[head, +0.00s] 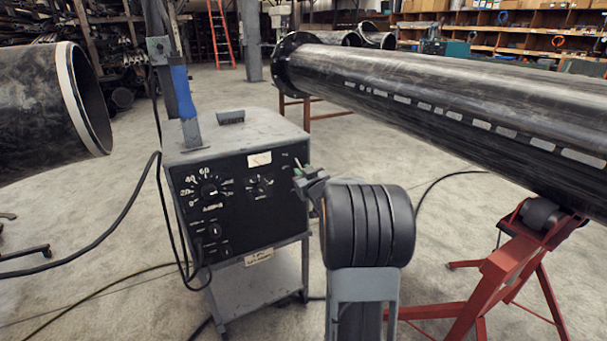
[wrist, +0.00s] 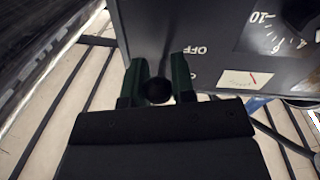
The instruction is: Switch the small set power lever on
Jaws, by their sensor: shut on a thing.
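The small set (head: 245,185) is a grey box with a black front panel on a grey stand. Its power lever (wrist: 158,91) shows in the wrist view as a dark round knob between my two green fingers. My gripper (wrist: 159,72) is shut on this lever, close against the panel (wrist: 180,25). An OFF label (wrist: 195,50) is beside the right finger, with another label partly hidden below it. In the head view my gripper (head: 306,180) is at the panel's upper right corner. My arm hides part of that area, and the lever's exact tilt cannot be told.
A long black flanged pipe (head: 450,95) rests on a red stand (head: 500,270) at the right. Another large pipe end (head: 85,100) is at the left. Cables (head: 120,220) hang by the set and cross the floor. Concrete floor is clear behind the set.

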